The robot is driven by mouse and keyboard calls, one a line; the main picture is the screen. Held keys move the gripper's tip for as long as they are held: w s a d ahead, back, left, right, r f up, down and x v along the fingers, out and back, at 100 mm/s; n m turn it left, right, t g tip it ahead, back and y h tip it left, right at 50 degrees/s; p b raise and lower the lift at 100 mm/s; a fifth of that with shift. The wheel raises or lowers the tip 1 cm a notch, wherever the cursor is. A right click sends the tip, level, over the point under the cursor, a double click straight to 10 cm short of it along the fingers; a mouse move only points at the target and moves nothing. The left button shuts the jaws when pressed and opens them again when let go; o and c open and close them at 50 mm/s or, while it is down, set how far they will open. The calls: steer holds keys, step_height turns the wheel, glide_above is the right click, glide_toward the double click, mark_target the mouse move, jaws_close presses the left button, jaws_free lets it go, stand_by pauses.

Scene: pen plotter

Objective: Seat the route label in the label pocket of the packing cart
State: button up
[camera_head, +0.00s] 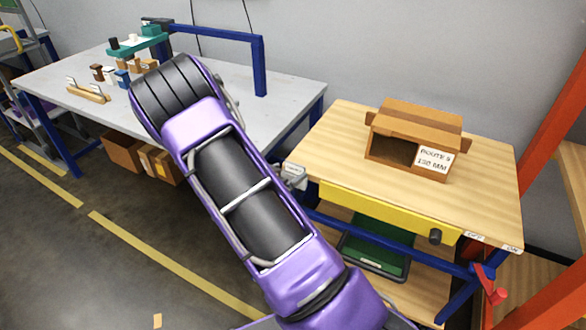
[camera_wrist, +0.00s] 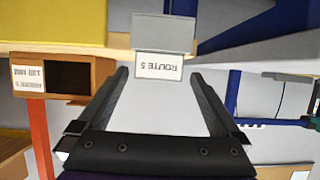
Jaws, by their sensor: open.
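The route label (camera_wrist: 159,66) is a white card reading "ROUTE 5", seen upside down in the wrist view. It meets the grey label pocket (camera_wrist: 163,33) on the edge of the packing cart (camera_head: 335,135), with its text outside the pocket. How deep it sits is hidden. My gripper (camera_wrist: 160,73) is open, its two dark fingers on either side of the label with a visible gap to each. In the head view my purple arm hides the gripper. The grey pocket (camera_head: 293,172) shows small at the cart's left corner.
A cardboard box (camera_head: 395,150) with a "ROUTE 5 150 MM" label stands on the cart, above a yellow drawer front (camera_head: 380,210). A grey worktable (camera_head: 215,110) with a blue frame and small parts is behind left. An orange post (camera_head: 553,100) stands at right.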

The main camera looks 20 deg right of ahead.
steer(key=v, duration=0.7)
steer(key=shift+s+a+p, duration=0.15)
steer(key=shift+s+p, duration=0.05)
steer(key=shift+p, duration=0.1)
steer(key=shift+r, duration=0.1)
